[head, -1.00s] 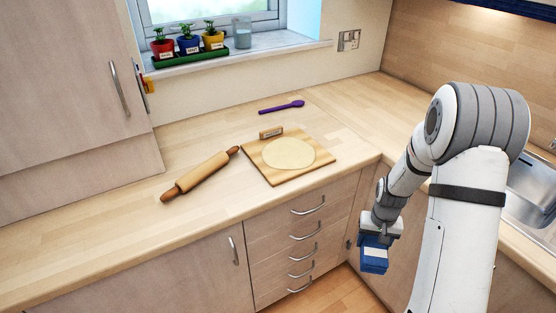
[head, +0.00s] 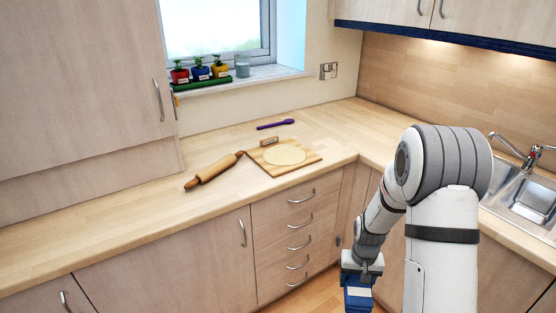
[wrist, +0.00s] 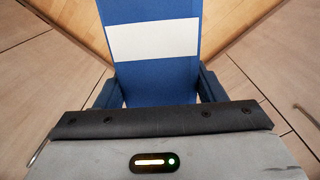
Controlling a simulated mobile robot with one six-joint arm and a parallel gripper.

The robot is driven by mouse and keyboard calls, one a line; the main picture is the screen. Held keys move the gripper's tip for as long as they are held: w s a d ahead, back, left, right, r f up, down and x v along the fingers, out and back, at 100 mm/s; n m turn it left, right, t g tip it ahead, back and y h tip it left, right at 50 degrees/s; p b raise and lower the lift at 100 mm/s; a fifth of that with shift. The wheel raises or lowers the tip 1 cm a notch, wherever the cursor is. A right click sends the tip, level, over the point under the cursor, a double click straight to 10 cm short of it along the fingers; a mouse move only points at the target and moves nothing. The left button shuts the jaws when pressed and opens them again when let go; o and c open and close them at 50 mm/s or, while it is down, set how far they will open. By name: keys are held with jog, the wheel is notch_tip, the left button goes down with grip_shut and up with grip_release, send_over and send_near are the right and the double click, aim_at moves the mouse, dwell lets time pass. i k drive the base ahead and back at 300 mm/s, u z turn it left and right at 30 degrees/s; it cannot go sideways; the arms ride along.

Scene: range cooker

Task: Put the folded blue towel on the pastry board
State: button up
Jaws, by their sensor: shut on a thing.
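The folded blue towel (head: 358,298) with a white band hangs from my gripper (head: 359,280), low in front of the cabinets and below the worktop. In the wrist view the towel (wrist: 152,75) sits between the two fingers of my gripper (wrist: 158,88), which is shut on it. The wooden pastry board (head: 300,164) lies on the worktop near the corner, up and to the left of my gripper and well apart from it. A round of pale dough (head: 284,155) lies on the board. A small wooden block with a label (head: 269,141) stands at its back edge.
A rolling pin (head: 214,170) lies left of the board and a purple spoon (head: 275,124) behind it. Potted plants (head: 200,72) stand on the windowsill. A sink (head: 535,200) is at the right. Drawer handles (head: 300,198) stick out below the worktop's front edge.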

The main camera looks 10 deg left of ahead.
aim_at(284, 155)
jog(key=u, duration=0.3)
jog(key=i, duration=1)
jog(key=z, duration=0.05)
